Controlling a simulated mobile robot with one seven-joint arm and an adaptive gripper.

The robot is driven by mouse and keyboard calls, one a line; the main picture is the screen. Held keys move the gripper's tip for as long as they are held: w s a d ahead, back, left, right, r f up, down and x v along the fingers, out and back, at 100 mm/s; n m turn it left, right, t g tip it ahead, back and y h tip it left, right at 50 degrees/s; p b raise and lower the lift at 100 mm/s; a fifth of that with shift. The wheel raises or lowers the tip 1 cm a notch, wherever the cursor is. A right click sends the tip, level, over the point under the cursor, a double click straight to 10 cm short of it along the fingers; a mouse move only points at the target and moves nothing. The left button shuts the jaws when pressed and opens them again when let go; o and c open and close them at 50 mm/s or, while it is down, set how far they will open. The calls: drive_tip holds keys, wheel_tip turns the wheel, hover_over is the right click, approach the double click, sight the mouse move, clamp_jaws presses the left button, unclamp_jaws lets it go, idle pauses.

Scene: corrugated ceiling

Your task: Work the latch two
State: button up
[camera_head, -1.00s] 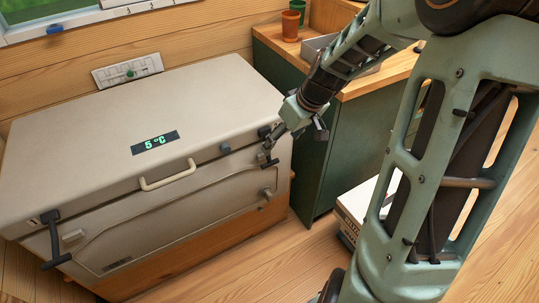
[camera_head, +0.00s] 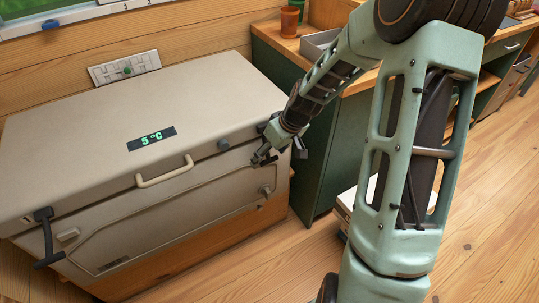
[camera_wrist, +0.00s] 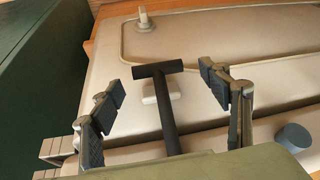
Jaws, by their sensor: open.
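A large cream chest cooler (camera_head: 100,120) with its lid down fills the left of the head view. Its left latch (camera_head: 45,238) has a dark T-shaped handle hanging down over the front. Near the right front corner is a second latch, mostly hidden behind my gripper (camera_head: 268,154) in the head view. In the wrist view that latch's black T-handle (camera_wrist: 168,100) lies between the two spread fingers of my gripper (camera_wrist: 158,77). The fingers are open, one on each side of the handle, with visible gaps. I cannot tell whether this latch is fastened.
A pale carry handle (camera_head: 165,173) and a round grey knob (camera_head: 223,145) are on the cooler's front. A green cabinet (camera_head: 328,150) with a wooden top stands close on the right. A metal tray (camera_head: 318,46) and a cup (camera_head: 290,20) are on it. Wooden floor is open at right.

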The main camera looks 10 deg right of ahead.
drive_tip(key=shift+c, duration=0.6)
drive_tip(key=c, duration=1.5)
drive_tip(key=shift+c, duration=0.2)
drive_tip(key=shift+s+r, duration=0.1)
